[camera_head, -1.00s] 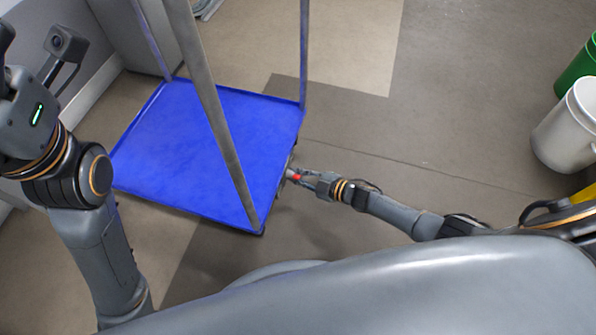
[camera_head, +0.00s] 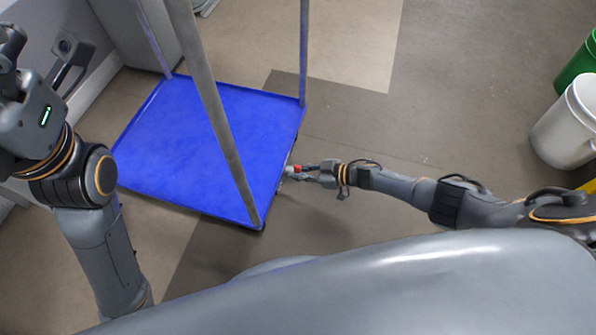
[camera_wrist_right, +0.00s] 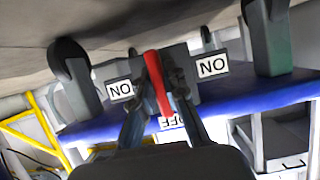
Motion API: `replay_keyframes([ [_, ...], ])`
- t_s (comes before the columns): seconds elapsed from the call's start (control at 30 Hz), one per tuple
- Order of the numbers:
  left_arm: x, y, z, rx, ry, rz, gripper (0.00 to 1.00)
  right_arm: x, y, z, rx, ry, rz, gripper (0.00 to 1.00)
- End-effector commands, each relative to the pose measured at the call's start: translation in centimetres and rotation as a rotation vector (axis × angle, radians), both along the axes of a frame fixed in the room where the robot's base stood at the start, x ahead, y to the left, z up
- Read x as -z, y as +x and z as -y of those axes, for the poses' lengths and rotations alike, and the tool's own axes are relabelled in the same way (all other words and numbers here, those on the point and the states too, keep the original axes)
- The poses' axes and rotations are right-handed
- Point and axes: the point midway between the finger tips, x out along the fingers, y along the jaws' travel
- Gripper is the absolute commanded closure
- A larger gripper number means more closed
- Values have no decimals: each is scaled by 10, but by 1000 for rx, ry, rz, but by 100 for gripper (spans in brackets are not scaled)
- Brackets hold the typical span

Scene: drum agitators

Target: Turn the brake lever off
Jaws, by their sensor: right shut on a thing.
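The red brake lever (camera_wrist_right: 154,72) is on the edge of the blue cart (camera_head: 200,150), in the middle of the right wrist view. Labels reading ON, upside down, flank it on the left (camera_wrist_right: 120,90) and right (camera_wrist_right: 212,66). An upside-down OFF label (camera_wrist_right: 174,122) is at its lower end, partly covered. My right gripper (camera_wrist_right: 164,82) is shut on the lever, one finger on each side. In the head view a bit of red (camera_head: 304,168) shows at my right gripper (camera_head: 300,173). My left gripper (camera_head: 8,48) is at the left edge, partly cut off.
Metal posts (camera_head: 213,110) rise from the cart's corners. Dark caster wheels (camera_wrist_right: 70,60) show in the wrist view. A white bucket (camera_head: 568,125) and a green bucket (camera_head: 580,70) stand at the right. The floor between cart and buckets is clear.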

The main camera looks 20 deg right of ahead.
Motion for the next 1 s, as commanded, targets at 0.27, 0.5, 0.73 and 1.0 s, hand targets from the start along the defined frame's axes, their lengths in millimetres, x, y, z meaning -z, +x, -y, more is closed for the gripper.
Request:
replay_keyframes([
  [0.27,-3,-2,0,0,-1,10,17,0,0,0,1,7,-13,100],
  [0.5,-3,-2,0,0,-2,12,17,0,0,0,0,8,-12,82],
  [0.73,-2,-2,0,0,-2,10,17,0,0,0,0,7,-11,64],
  [1.0,-1,-1,-1,-1,-3,3,17,-2,-3,5,1,6,-10,64],
])
